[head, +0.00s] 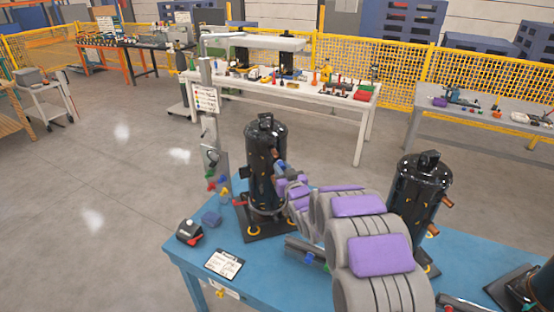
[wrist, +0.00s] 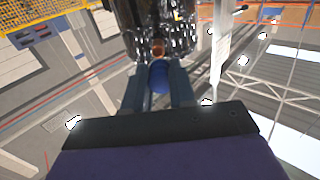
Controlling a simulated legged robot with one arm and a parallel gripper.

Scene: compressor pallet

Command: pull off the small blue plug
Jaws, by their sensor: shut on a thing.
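The small blue plug (wrist: 158,78) is between the two fingers of my gripper (wrist: 158,84) in the wrist view. My gripper is shut on it. A copper stub (wrist: 158,48) on the black compressor shows just beyond the plug; I cannot tell whether the plug still touches it. In the head view my gripper (head: 281,177) is at the right side of the left black compressor (head: 262,150), about halfway up. The plug is too small to make out clearly there.
The blue pallet table (head: 185,250) also bears a second black compressor (head: 418,190) with copper stubs, right of my arm. A grey post (head: 208,120) stands behind.

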